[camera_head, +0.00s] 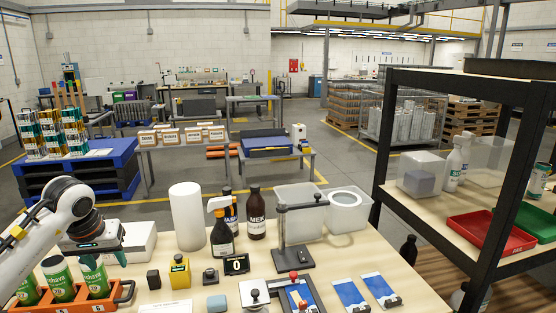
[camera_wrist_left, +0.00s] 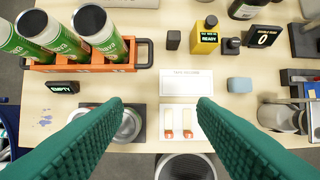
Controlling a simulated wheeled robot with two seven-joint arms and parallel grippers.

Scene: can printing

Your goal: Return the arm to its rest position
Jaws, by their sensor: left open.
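My left gripper (camera_head: 96,258) comes in from the left in the head view, over the bench close to the cans. In the left wrist view its two green fingers (camera_wrist_left: 160,103) are wide apart with nothing between them. Several green-and-white cans (camera_head: 57,280) stand in an orange rack (camera_head: 123,297) at the bench's left end. In the left wrist view the cans (camera_wrist_left: 104,35) and orange rack (camera_wrist_left: 142,70) lie at the upper left, apart from the fingers. My right gripper is not in view.
A white roll (camera_head: 187,215), dark bottles (camera_head: 256,212) and a black stand (camera_head: 293,260) occupy the bench. A yellow box (camera_wrist_left: 205,37) reads READY, a small display (camera_wrist_left: 62,87) reads EMPTY. A dark-framed shelf (camera_head: 460,185) with red and green trays is at right.

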